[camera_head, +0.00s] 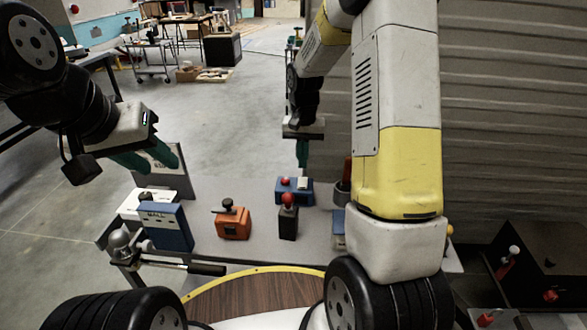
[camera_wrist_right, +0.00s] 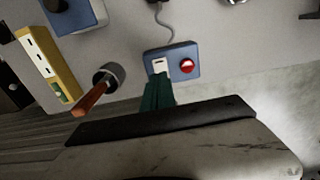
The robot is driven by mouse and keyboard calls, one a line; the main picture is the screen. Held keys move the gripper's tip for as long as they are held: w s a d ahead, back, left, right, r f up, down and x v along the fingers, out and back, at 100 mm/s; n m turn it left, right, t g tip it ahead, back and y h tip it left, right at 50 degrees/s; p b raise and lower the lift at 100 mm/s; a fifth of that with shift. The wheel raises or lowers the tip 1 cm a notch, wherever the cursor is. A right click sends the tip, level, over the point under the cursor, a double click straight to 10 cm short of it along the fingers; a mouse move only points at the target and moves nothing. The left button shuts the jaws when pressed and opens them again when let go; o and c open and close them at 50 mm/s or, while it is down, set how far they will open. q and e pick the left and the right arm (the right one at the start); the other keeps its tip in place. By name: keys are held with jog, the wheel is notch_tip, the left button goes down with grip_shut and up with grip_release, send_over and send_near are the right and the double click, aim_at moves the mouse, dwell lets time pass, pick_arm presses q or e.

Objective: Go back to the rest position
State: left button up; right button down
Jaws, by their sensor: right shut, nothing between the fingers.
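My left gripper (camera_head: 158,163) is at the left in the head view, above the back left of the grey bench (camera_head: 257,248). Its green fingers are spread apart, with nothing visible between them. My right gripper (camera_head: 302,155) hangs over the back of the bench, fingers pointing down. Its green fingers (camera_wrist_right: 158,95) are together and empty in the right wrist view. They overlap the edge of the blue box (camera_head: 306,197) with a white switch and red button, which also shows in the wrist view (camera_wrist_right: 184,56). I cannot tell whether they touch it.
The bench carries an orange box (camera_head: 231,224), a black box with a red knob (camera_head: 288,227) and a blue panel (camera_head: 168,229) at the left. A wooden-handled tool (camera_wrist_right: 92,100) stands near my right fingers. Open floor (camera_head: 225,120) lies beyond; a ribbed wall (camera_head: 510,120) is at right.

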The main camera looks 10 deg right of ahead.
jog(key=s+a+r+n+t+y, duration=0.15)
jog(key=s+r+t, duration=0.25)
jog(key=s+r, duration=1.25)
jog(key=s+r+n+t, duration=0.2)
jog(key=s+r, duration=0.1)
jog(key=s, duration=0.4)
jog(key=shift+s+a+r+y, duration=0.35)
jog(key=shift+s+r, duration=0.05)
